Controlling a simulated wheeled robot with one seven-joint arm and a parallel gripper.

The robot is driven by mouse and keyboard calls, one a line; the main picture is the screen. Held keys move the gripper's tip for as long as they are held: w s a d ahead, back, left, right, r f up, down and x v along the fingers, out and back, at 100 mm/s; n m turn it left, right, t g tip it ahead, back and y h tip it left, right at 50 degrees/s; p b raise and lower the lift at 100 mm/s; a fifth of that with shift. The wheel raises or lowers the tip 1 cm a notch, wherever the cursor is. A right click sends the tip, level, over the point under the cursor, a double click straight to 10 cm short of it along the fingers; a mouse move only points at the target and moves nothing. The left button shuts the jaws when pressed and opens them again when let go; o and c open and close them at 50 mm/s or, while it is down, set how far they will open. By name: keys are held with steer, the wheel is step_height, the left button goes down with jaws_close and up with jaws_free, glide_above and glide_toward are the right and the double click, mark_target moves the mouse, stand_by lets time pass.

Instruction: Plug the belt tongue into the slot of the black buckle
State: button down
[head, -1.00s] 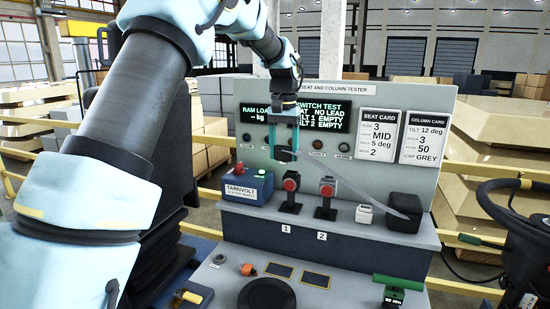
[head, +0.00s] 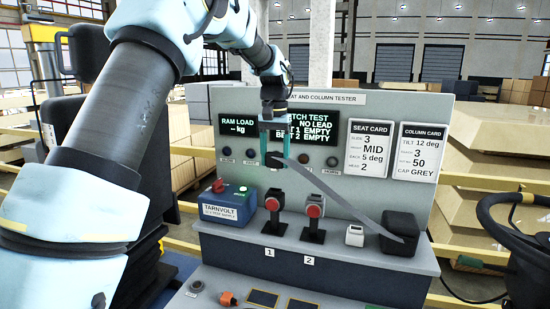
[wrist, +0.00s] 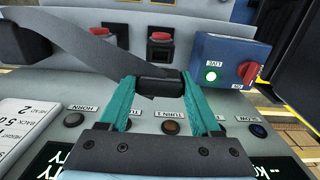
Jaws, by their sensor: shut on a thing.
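My gripper (head: 275,150) hangs in front of the tester panel, its teal fingers shut on the dark belt tongue (head: 275,160). In the wrist view the tongue (wrist: 161,84) lies crosswise between the fingertips. A grey belt strap (head: 338,198) runs from it down right to a black box (head: 398,233) on the shelf. I cannot tell which one the task calls black. The tongue is above buckle 1, apart from both. Their slots cannot be made out.
A blue Tarnvolt box (head: 229,204) with a red knob stands left of buckle 1. A small white block (head: 355,235) sits between buckle 2 and the black box. The panel with its screens (head: 310,131) and cards rises close behind. A steering wheel (head: 510,215) is at right.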

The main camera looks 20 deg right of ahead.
mark_target(275, 168)
steer(key=shift+f+b, duration=2.3)
steer(key=shift+f, duration=0.55)
steer(key=shift+r+p, duration=0.1)
steer(key=shift+p, duration=0.6)
steer(key=shift+f, duration=0.6)
jaws_free()
stand_by(0.4)
steer(key=shift+r, duration=0.1)
step_height(275, 168, up, 11)
steer(key=b, duration=0.3)
stand_by(0.5)
